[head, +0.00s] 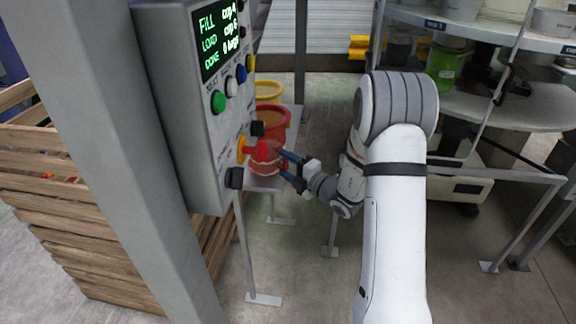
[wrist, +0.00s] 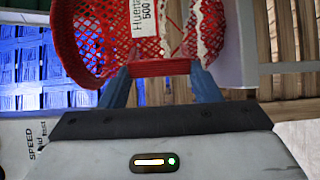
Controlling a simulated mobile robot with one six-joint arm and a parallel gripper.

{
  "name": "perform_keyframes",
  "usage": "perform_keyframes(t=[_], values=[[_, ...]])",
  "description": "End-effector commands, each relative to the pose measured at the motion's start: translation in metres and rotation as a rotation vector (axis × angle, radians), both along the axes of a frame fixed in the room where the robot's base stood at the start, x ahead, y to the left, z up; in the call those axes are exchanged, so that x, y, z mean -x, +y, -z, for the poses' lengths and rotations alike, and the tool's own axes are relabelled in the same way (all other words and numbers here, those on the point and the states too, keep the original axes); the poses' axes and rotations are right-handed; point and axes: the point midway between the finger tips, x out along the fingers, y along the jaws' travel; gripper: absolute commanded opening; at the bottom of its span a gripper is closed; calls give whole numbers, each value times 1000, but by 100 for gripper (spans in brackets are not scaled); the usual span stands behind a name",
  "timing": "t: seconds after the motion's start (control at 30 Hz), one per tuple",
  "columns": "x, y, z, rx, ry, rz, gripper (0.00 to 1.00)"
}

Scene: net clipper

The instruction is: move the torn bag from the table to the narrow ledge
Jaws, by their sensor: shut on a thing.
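The torn bag (wrist: 188,30) is a red net bag with a white label and a ragged, pale-edged opening, filling the top of the wrist view. My gripper (wrist: 161,80) is shut on a gathered red band of it, between two blue fingers. In the head view my gripper (head: 278,160) reaches left with the red bag (head: 264,160) at its fingertips, beside the control box. The bag is partly hidden there by the box's knobs. A narrow grey surface (head: 293,125) lies behind it; I cannot tell whether the bag touches it.
A grey control box (head: 185,120) with buttons stands close left of the bag. A red bucket (head: 277,122) and a yellow bucket (head: 268,90) stand behind. A wooden crate (head: 90,215) is at left. Shelving with a green container (head: 445,68) is at right.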

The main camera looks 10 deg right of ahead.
Motion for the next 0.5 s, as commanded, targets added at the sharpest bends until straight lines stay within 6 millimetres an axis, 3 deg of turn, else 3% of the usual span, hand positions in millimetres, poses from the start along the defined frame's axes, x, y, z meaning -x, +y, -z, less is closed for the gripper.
perform_keyframes(t=[0.03, 0.07, 0.37, 0.5], values=[[0, 0, 1, 0, 0, 0, 30], [0, 0, 1, 0, 0, 0, 58], [0, 0, 1, 0, 0, -1, 83], [0, 1, 1, 0, 0, -1, 83]])
